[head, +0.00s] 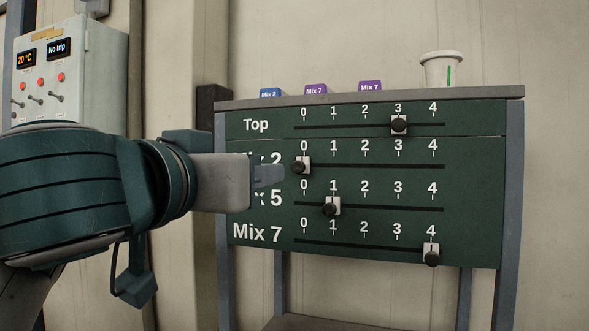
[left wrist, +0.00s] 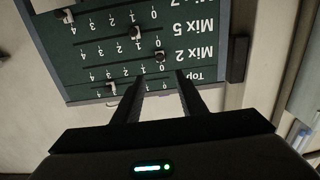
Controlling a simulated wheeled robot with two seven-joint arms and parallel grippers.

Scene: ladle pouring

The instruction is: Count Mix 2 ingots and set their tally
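A dark green tally board (head: 470,185) has rows Top, Mix 2, Mix 5 and Mix 7. The Mix 2 slider (head: 301,165) is at 0; it also shows in the left wrist view (left wrist: 160,56), upside down. The Top slider (head: 399,125) is at 3, Mix 5 (head: 332,206) at 1, Mix 7 (head: 431,254) at 4. A blue Mix 2 ingot (head: 270,93) and two purple Mix 7 ingots (head: 316,90) (head: 370,87) stand on top, partly hidden. My left gripper (head: 280,175) is open and empty, just left of the Mix 2 knob in the head view. My right gripper is unseen.
A white cup (head: 441,69) with a green mark stands at the right of the board's grey top shelf (head: 480,94). A grey control box (head: 70,80) with switches is on the left. My left arm hides part of the row labels.

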